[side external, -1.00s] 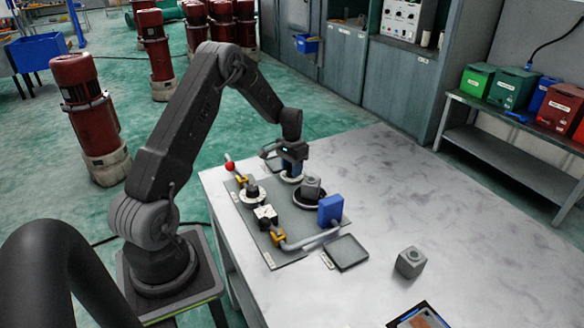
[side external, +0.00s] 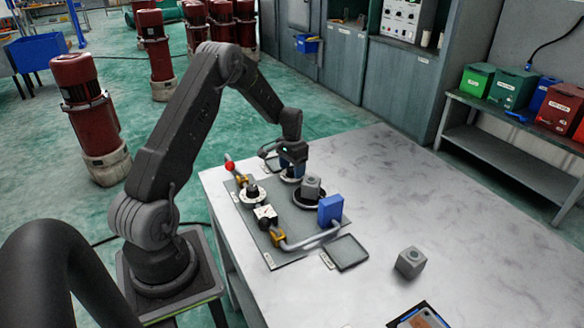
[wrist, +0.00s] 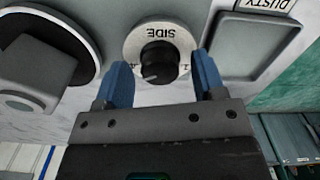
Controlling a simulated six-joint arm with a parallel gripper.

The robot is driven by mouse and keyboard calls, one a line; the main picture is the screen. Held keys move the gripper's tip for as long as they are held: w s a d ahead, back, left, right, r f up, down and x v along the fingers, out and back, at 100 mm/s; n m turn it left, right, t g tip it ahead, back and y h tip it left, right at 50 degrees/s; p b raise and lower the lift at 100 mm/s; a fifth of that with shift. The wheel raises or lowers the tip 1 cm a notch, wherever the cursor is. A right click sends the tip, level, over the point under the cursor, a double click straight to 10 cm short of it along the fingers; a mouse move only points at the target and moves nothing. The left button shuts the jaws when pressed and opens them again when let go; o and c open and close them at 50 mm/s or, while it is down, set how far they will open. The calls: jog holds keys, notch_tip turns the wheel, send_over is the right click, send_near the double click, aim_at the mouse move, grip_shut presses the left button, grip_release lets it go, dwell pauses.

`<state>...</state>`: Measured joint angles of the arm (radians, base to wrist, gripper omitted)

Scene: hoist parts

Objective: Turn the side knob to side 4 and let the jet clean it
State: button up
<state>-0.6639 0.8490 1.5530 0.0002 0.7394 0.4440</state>
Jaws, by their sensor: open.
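The black side knob (wrist: 158,62) sits on a round pale dial plate (wrist: 135,41) marked SIDE, upside down in the wrist view. Its light pointer line faces the lower part of the picture; the small digits are too unclear to read surely. My gripper (wrist: 161,66) is open, with one blue finger on each side of the knob and gaps showing. In the side view my gripper (side external: 292,168) is low over the dial and hides the knob. A grey block (side external: 312,187) sits on a dark round turntable (side external: 309,203) beside it. The blue jet box (side external: 331,209) stands close by.
A red-ball lever (side external: 230,166), a gauge (side external: 265,214) and a grey pipe (side external: 308,241) are on the same panel. A shallow tray (side external: 347,252) and a loose grey cube (side external: 411,262) lie to the right. A DUSTY tray (wrist: 253,46) adjoins the dial. The table's right side is mostly clear.

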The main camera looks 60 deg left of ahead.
aim_at(292, 169)
notch_tip(292, 169, up, 14)
dwell(0.6)
